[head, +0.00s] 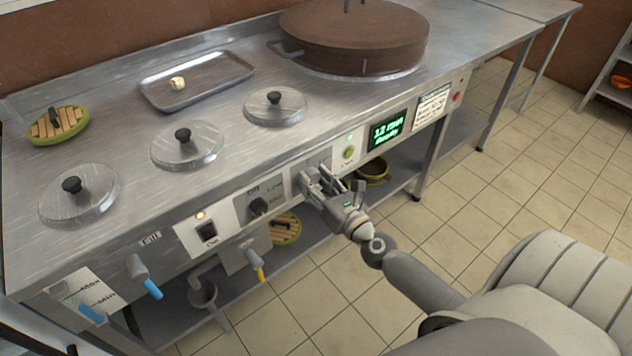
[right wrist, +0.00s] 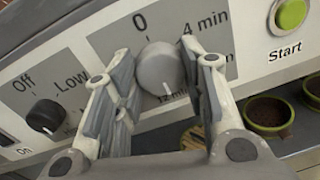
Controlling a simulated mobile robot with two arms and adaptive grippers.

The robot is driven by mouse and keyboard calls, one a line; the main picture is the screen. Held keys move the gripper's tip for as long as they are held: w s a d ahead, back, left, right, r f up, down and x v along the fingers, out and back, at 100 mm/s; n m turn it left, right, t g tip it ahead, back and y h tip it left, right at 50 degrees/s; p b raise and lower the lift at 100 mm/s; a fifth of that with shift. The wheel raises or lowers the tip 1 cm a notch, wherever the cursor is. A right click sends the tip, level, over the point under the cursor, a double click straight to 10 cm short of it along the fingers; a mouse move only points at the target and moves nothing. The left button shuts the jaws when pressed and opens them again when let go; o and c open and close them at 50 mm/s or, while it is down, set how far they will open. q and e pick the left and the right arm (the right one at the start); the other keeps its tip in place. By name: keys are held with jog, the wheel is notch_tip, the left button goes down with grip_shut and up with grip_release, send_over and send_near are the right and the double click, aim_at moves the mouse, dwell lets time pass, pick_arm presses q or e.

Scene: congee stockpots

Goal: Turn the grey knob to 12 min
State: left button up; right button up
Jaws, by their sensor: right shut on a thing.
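The grey knob (right wrist: 160,68) is on the control panel in the right wrist view, between the two fingers of my right gripper (head: 318,180). The gripper is shut on it. A small light mark on the knob's face points downward, toward the partly covered 12 min label (right wrist: 172,97). The 0 label (right wrist: 139,22) is above the knob and the 4 min label (right wrist: 203,23) is at its upper right. The green display (head: 386,131) reads 12 min, with a smaller line that looks like Ready. In the head view the gripper hides the knob. My left gripper is not in view.
A black knob (right wrist: 45,116) with Off and Low labels is left of the grey one. A green Start button (right wrist: 291,15) is to its right. Above are lidded wells, a tray (head: 198,80) and a big brown-lidded pot (head: 354,38). A lower shelf holds green-rimmed items.

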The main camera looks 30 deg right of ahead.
jog(key=shift+f, duration=0.1)
dwell(0.4)
jog(key=o, duration=1)
jog(key=s, duration=1.2)
